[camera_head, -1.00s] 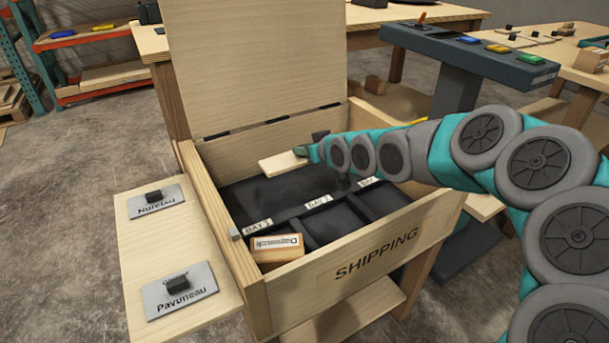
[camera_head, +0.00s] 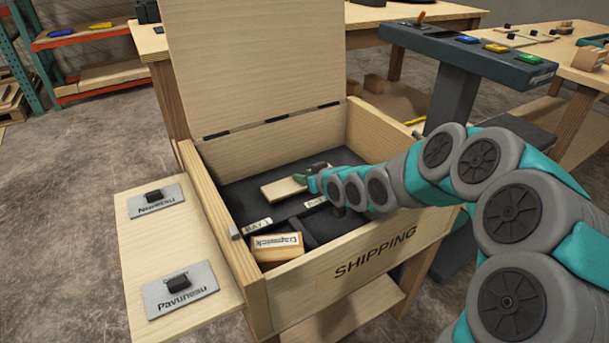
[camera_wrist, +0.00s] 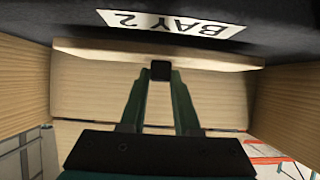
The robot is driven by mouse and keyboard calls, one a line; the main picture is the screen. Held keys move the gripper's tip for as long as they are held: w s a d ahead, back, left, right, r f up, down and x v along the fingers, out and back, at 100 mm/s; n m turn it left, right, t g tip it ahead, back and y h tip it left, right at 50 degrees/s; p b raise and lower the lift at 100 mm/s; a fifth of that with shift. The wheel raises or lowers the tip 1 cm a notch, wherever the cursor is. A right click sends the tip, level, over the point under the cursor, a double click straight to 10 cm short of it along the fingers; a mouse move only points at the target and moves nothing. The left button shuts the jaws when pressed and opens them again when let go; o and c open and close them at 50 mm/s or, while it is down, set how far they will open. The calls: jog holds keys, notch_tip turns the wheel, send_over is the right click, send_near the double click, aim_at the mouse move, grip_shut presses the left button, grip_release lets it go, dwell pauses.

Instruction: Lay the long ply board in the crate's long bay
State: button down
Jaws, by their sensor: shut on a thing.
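The pale ply board (camera_head: 284,189) is inside the open shipping crate (camera_head: 206,199), over the dark long bay along the back. In the wrist view the board (camera_wrist: 100,50) spans across the fingers, close to the BAY 2 label. My gripper (camera_head: 306,179) is shut on the board; the wrist view shows its fingertips (camera_wrist: 160,72) at the board's edge. Part of the board is hidden behind my gripper and arm in the head view. I cannot tell whether the board touches the bay floor.
A small labelled wooden block (camera_head: 277,246) sits in the front left bay. The crate's lid (camera_head: 255,60) stands open at the back. A side shelf (camera_head: 140,230) carries two name plates with black knobs. A grey console (camera_head: 470,55) with coloured buttons stands to the right.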

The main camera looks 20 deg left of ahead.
jog(key=shift+f, duration=0.5)
jog(key=c, duration=0.6)
grip_release()
jog(key=shift+c, duration=0.2)
jog(key=shift+r, duration=0.6)
jog(key=shift+s+d+r, duration=0.15)
jog(key=shift+d+r, duration=0.05)
jog(key=b+v, duration=0.1)
jog(key=v, duration=1)
jog(key=shift+s, duration=0.2)
jog(key=shift+d, duration=0.1)
